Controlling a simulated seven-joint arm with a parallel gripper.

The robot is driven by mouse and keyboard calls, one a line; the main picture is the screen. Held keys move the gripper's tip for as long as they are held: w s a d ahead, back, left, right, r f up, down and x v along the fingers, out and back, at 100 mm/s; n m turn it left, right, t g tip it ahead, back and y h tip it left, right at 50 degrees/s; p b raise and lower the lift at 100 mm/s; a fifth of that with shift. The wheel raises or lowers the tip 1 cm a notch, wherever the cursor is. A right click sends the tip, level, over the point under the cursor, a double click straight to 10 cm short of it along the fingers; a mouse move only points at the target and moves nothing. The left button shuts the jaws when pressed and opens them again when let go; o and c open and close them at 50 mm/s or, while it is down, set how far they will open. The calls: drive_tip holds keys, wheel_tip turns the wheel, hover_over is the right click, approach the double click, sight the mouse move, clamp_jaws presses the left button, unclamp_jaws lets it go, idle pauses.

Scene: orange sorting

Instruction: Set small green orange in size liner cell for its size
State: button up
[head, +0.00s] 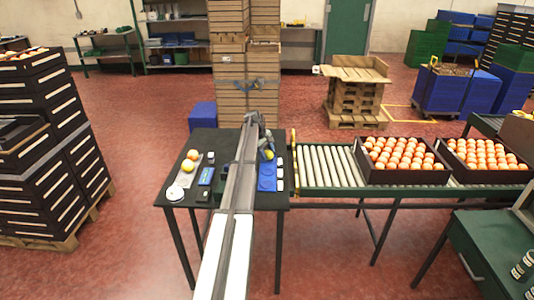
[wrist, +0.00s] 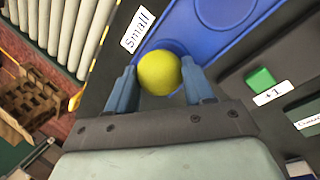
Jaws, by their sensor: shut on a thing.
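The small green orange (wrist: 160,72), yellowish green, sits between the two blue fingers of my gripper (wrist: 158,82) in the wrist view. My gripper is shut on it. In the head view the fruit (head: 269,155) shows at the end of my arm, at the far end of the blue size liner (head: 266,184). In the wrist view the fruit is over the blue liner (wrist: 215,42), beside the "Small" label (wrist: 137,30). Its underside is hidden, so I cannot tell whether it touches the cell.
An orange and a yellow fruit (head: 187,166) lie on the left of the dark table (head: 180,227), near a white round dish (head: 175,193) and a blue device (head: 206,176). White labels line the liner's right side. A roller conveyor (head: 328,168) holds crates of oranges (head: 405,177).

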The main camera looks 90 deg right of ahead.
drive_tip(key=shift+f, duration=0.6)
idle(0.7)
drive_tip(key=o, duration=1.1)
drive_tip(key=shift+o, duration=1.1)
drive_tip(key=shift+a, duration=0.1)
drive_tip(key=shift+w+f, duration=0.1)
drive_tip(key=shift+w, duration=0.05)
drive_tip(key=shift+c, duration=0.4)
